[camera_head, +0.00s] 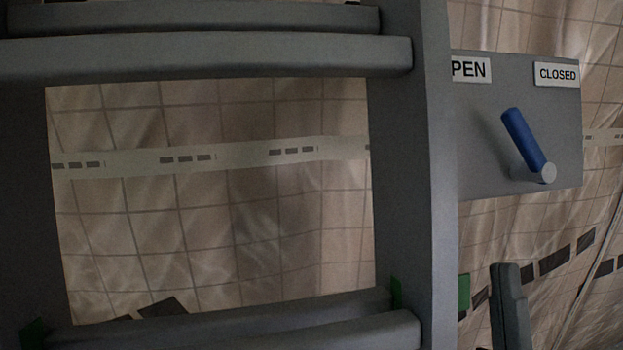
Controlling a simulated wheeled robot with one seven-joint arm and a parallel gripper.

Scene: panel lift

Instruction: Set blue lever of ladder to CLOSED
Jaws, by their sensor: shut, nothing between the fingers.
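The blue lever (525,138) sits on a grey panel (480,170) at the right. Its grey pivot (546,174) is at the lower right end, and the blue handle tilts up and to the left from it, its tip between the two labels. The CLOSED label (558,74) is at the panel's top right. The other label (470,69) reads "PEN", its left end hidden by the ladder post. My gripper (507,268) rises from the bottom edge, below the panel and apart from the lever. Its fingers are together and empty.
The grey ladder (408,180) fills the left and middle, with thick rungs above and below an open gap. Its upright post stands just left of the panel. A tiled wall (215,220) lies behind. The space between my gripper and the panel looks clear.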

